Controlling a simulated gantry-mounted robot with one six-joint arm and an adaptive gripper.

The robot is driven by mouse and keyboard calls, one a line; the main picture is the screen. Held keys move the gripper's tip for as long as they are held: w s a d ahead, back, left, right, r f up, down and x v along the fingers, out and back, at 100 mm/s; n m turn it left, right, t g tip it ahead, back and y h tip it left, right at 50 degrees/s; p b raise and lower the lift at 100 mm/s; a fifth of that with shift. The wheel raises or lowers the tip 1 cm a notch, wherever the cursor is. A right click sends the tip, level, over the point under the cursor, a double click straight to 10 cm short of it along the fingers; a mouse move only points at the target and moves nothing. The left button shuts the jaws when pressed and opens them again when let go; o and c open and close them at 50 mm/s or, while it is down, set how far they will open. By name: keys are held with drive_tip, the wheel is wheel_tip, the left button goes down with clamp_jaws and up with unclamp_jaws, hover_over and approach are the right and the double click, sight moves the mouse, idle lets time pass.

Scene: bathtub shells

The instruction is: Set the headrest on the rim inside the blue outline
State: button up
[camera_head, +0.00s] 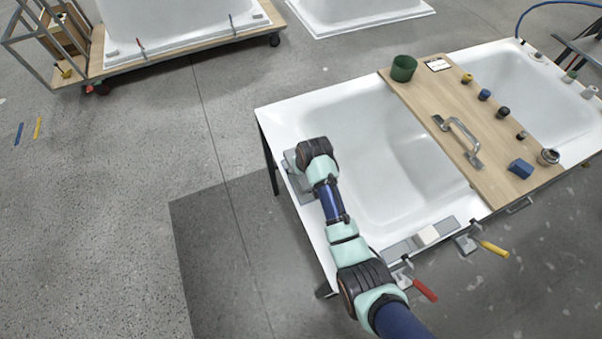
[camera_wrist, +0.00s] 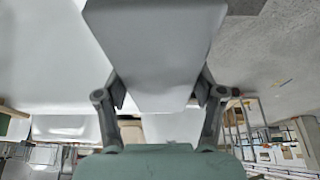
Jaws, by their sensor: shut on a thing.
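A grey, block-like headrest (camera_wrist: 155,45) fills the top middle of the wrist view. My gripper (camera_wrist: 160,95) is shut on it, one finger against each side. In the head view my arm reaches over the left rim of the near bathtub (camera_head: 268,110), and a grey piece (camera_head: 291,160) shows beside my wrist there. My wrist hides most of the gripper and headrest in that view. A bluish-grey patch on the left rim (camera_head: 304,192) may be part of the blue outline; my arm covers the rest. I cannot tell whether the headrest touches the rim.
Clamps with red (camera_head: 425,290) and yellow (camera_head: 494,248) handles sit at the front rim.

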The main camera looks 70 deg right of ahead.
drive_tip(key=shift+f+b, duration=0.3)
drive_tip(key=shift+f, duration=1.3)
drive_tip(key=shift+f, duration=0.2)
drive_tip(key=o, duration=1.2)
drive_tip(key=shift+o, duration=0.2)
drive_tip(key=shift+r, duration=0.15)
drive_tip(key=p+v, duration=0.3)
drive_tip(key=v, duration=0.9)
drive_tip(key=shift+p, duration=0.4)
